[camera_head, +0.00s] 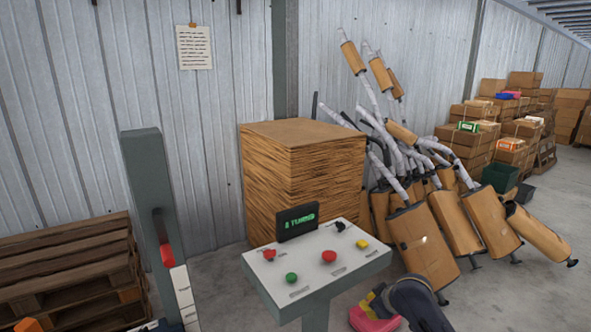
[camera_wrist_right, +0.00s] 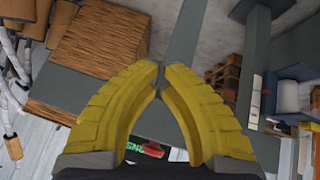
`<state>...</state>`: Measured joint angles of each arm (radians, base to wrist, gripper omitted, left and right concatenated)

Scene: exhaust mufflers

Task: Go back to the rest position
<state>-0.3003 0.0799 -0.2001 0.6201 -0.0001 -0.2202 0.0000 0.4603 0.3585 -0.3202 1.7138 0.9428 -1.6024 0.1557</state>
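My right gripper (camera_head: 368,300) is at the bottom of the head view, right of the control panel (camera_head: 318,266) and apart from its buttons. In the right wrist view its yellow fingers (camera_wrist_right: 160,88) come together at the tips with nothing between them. The panel has a red button (camera_head: 329,256), a green button (camera_head: 291,277), a yellow button (camera_head: 361,243) and a dark display (camera_head: 297,222) with green text. My left gripper is not in view.
A tall wood-grained stack (camera_head: 302,175) stands behind the panel, with a heap of mufflers (camera_head: 422,240) at its right. A grey post (camera_head: 150,190) with a red-handled lever and wooden pallets (camera_head: 65,265) are at the left. Boxes (camera_head: 468,140) stand at the back right.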

